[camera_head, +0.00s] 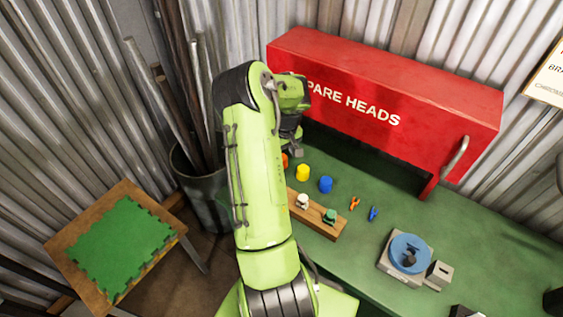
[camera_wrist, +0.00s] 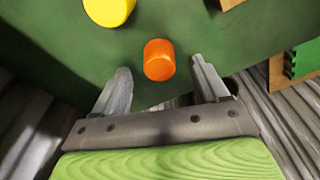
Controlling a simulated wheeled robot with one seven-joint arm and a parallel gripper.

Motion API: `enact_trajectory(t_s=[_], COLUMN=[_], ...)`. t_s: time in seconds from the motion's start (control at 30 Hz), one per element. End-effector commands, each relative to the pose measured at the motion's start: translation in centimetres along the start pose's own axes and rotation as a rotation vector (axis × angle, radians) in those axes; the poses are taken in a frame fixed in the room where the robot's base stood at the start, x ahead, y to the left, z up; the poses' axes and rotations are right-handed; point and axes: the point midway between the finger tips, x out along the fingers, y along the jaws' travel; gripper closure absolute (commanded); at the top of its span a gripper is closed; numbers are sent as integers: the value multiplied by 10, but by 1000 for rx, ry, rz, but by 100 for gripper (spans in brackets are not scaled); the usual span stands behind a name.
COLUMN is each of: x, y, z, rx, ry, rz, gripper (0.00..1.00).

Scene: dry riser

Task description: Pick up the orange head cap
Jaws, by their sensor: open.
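The orange head cap (camera_wrist: 159,60) stands on the green bench top in the wrist view, between and just beyond the fingertips of my gripper (camera_wrist: 160,78). My gripper is open, one finger to each side of the cap, with gaps on both sides. In the head view only a sliver of the orange cap (camera_head: 285,161) shows beside my arm, which covers most of it. I cannot tell how high my fingers are above the bench.
A yellow cap (camera_head: 303,172) and a blue cap (camera_head: 326,184) stand nearby. A wooden block (camera_head: 318,219) holds small white and green parts. The red SPARE HEADS cabinet (camera_head: 400,95) stands behind. Orange and blue clips and a blue-topped device (camera_head: 408,255) lie right.

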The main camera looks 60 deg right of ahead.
Motion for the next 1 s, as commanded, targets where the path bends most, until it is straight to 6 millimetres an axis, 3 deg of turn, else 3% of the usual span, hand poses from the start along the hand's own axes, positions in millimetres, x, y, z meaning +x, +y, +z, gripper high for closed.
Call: enact_trajectory(t_s=[0.1, 0.37, 0.73, 1.0], x=[23, 27, 27, 26], y=[0, 0, 0, 0], z=[1, 0, 0, 0], rx=[0, 0, 0, 0], ry=[-2, 0, 0, 0], rz=[0, 0, 0, 0], gripper=[27, 27, 82, 83])
